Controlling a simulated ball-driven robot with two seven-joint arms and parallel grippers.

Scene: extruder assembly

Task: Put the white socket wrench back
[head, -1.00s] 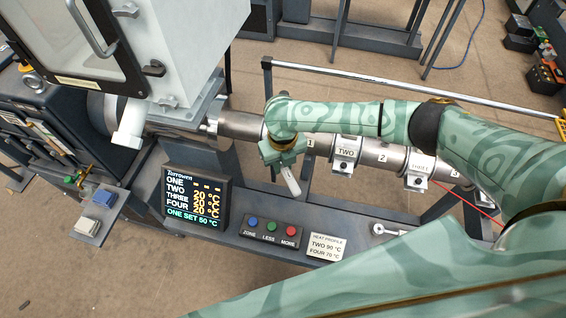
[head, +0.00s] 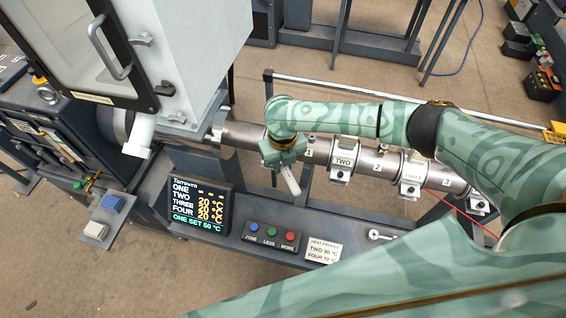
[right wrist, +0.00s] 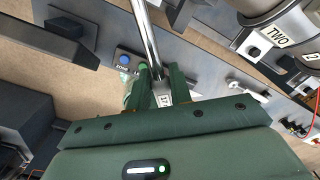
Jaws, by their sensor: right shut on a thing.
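My right gripper (head: 285,157) is in front of the extruder barrel, left of the label 1. It is shut on a slim tool, which I take to be the white socket wrench (head: 291,181); its white end sticks out downward, tilted, above the bench. In the right wrist view my right gripper (right wrist: 158,78) has a shiny metal shaft (right wrist: 147,35) running up from between its fingers. A white part (right wrist: 164,99) shows lower between them. The grip itself is mostly hidden in the head view. My left gripper is not in view.
The bench below carries a temperature display (head: 200,210), a button box (head: 271,235) and a heat profile card (head: 322,250). A light metal spanner (head: 381,236) lies right of the card. Heater bands (head: 342,168) and a red wire are on the barrel. A hopper stands left.

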